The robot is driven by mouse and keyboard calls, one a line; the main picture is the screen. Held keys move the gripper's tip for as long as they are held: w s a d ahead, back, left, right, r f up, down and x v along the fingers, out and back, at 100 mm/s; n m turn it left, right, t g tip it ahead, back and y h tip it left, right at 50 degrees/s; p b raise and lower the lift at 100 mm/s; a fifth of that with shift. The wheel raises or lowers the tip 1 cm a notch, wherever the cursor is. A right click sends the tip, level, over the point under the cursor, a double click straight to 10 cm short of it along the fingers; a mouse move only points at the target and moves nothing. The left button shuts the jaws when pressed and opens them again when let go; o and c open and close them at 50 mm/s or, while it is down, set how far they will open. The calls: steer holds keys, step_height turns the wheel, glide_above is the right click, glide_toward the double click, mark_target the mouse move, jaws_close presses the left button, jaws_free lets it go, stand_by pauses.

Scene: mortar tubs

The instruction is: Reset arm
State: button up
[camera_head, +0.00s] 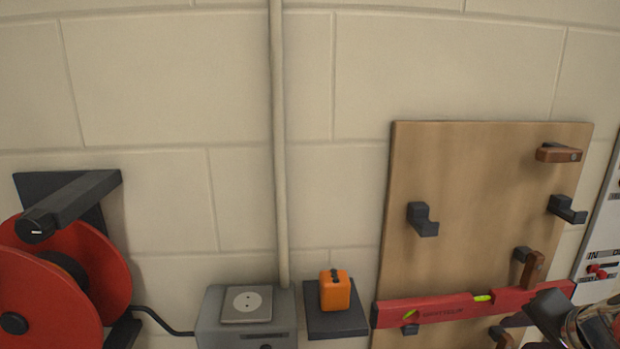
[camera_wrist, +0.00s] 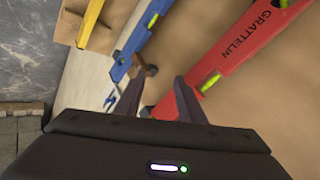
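My gripper (camera_wrist: 157,95) shows in the wrist view with its two dark fingers apart and nothing between them. Bare board shows through the gap. In the head view, part of my arm enters at the lower right corner, in front of the right end of a red spirit level (camera_head: 450,308). The red level rests across hooks low on a wooden board (camera_head: 460,190).
In the wrist view, a blue level (camera_wrist: 136,42) and a yellow level (camera_wrist: 90,22) are at the upper left. In the head view, a red reel (camera_head: 50,290), a grey socket box (camera_head: 245,320) and an orange block (camera_head: 335,290) stand left of the board. The upper wall is clear.

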steer(key=s+a+n+g, duration=0.1)
steer(key=s+a+n, duration=0.2)
steer(key=a, duration=0.5)
steer(key=s+a+f+n, duration=0.1)
steer(key=s+a+n, duration=0.2)
steer(key=a, duration=0.6)
steer(key=s+a+n+g+y, duration=0.1)
steer(key=s+a+n, duration=0.2)
steer(key=a+n, duration=0.3)
steer(key=shift+a+f+g, duration=0.3)
steer(key=shift+a+f, duration=0.1)
steer(key=shift+a, duration=0.75)
